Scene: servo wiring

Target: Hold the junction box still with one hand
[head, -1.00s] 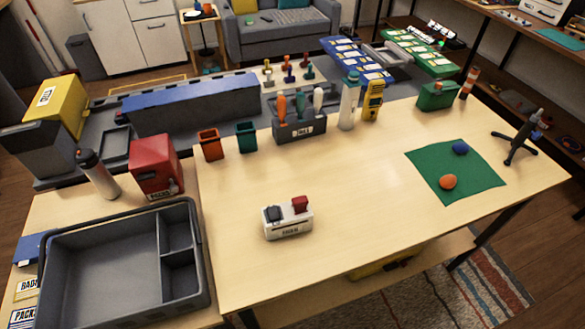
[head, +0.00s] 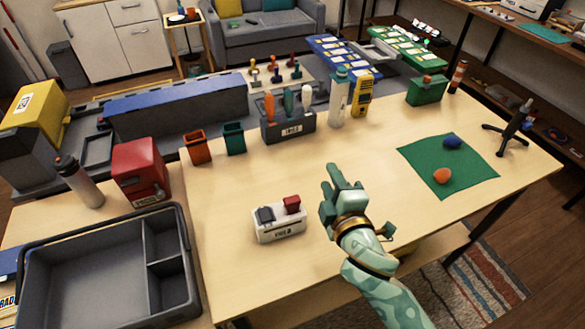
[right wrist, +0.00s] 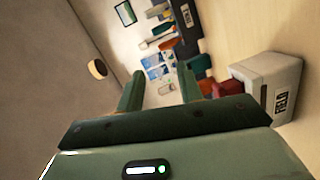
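The junction box (head: 279,225) is a small white box with a dark block and a red block on top. It sits upright on the light wood table, left of my right gripper. My right gripper (head: 338,180) is above the table, apart from the box. In the right wrist view its two fingers (right wrist: 160,90) are spread with nothing held between them, and the white box (right wrist: 276,82) with its dark lettering shows to the right of them. My left gripper is not in view.
A grey divided tray (head: 95,275) stands at the left. A tool holder (head: 287,128), a bottle (head: 339,100) and orange (head: 195,148) and green cups (head: 234,139) line the back. A green mat (head: 425,170) lies right. Table around the box is clear.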

